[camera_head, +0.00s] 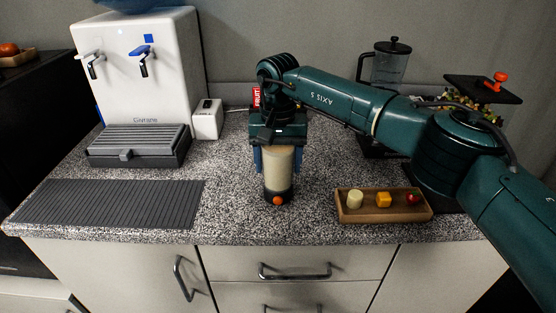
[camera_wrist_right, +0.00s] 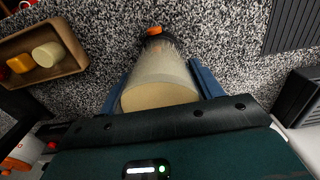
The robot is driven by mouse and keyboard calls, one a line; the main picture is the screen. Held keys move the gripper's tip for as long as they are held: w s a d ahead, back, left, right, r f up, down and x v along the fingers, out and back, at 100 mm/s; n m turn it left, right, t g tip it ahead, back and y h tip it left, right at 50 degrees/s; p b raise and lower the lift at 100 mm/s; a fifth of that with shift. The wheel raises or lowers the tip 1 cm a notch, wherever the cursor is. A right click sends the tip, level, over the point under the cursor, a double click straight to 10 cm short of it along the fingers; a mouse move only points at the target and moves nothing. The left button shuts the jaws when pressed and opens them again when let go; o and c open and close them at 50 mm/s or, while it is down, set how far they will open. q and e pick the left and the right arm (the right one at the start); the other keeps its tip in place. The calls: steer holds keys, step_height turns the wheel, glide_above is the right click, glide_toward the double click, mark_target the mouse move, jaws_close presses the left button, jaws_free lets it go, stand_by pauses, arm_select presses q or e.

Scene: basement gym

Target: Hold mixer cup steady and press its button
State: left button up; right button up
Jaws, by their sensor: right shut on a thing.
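The mixer cup (camera_head: 278,177) stands upright on the speckled counter, near its front edge. It has a clear body with pale contents, a dark base and an orange button (camera_head: 278,201) low on its front. My right gripper (camera_head: 277,160) comes from above and is shut on the cup, with one blue finger on each side. In the right wrist view the cup (camera_wrist_right: 160,85) sits between the blue fingers, and the orange button (camera_wrist_right: 154,31) shows at its base, clear of the fingers. My left gripper is not in view.
A wooden tray (camera_head: 385,217) with several small food pieces lies right of the cup. A white water dispenser (camera_head: 140,75) with a drip tray stands at the back left. A grey ribbed mat (camera_head: 105,204) lies front left. A blender (camera_head: 386,65) stands behind my right arm.

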stand_by(0.4)
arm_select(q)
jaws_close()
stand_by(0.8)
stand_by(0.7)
